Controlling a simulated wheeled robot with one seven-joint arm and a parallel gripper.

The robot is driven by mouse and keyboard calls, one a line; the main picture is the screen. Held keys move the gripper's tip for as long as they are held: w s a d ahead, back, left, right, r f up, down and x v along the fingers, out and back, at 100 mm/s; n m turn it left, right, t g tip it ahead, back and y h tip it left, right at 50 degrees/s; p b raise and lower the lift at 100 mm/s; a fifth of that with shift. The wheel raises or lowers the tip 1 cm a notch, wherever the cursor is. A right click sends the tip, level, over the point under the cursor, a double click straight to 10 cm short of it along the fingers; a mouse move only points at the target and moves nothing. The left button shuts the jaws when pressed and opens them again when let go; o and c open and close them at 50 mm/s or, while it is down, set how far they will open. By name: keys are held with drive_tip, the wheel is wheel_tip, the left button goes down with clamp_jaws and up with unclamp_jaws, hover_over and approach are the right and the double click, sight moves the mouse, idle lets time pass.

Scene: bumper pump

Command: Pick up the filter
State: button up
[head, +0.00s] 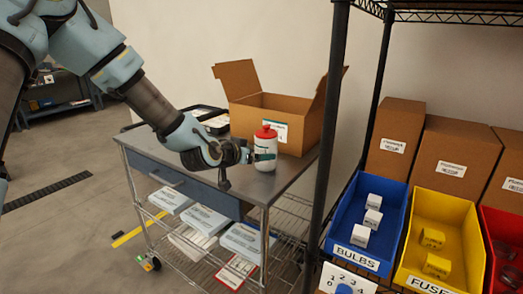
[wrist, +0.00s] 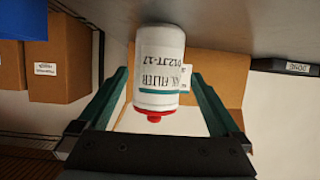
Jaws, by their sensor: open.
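The filter (head: 266,145) is a white cylinder with a red cap, standing upright on the metal cart top (head: 262,187) in front of the open cardboard box. In the wrist view, which looks upside down, the filter (wrist: 158,62) shows its "OIL FILTER" label and red cap. My gripper (head: 258,157) reaches in from the left, level with the filter. Its two green fingers (wrist: 160,82) are open, one on either side of the filter, with gaps visible. In the head view the gripper is partly hidden against the filter.
The open box (head: 290,113) stands right behind the filter, and a black tray (head: 211,117) lies to its left. A black rack post (head: 328,120) rises at right, beside blue (head: 345,240), yellow (head: 410,255) and red bins. Boxes fill the cart's lower shelf.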

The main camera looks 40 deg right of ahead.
drive_tip(key=shift+f+p+x, duration=0.1)
drive_tip(key=shift+p+x, duration=0.5)
drive_tip(key=shift+x, duration=1)
drive_tip(key=shift+f+p+x, duration=0.15)
drive_tip(key=shift+p+x, duration=0.45)
drive_tip(key=shift+x, duration=0.95)
drive_tip(key=shift+s, duration=0.1)
drive_tip(key=shift+r, duration=0.1)
clamp_jaws()
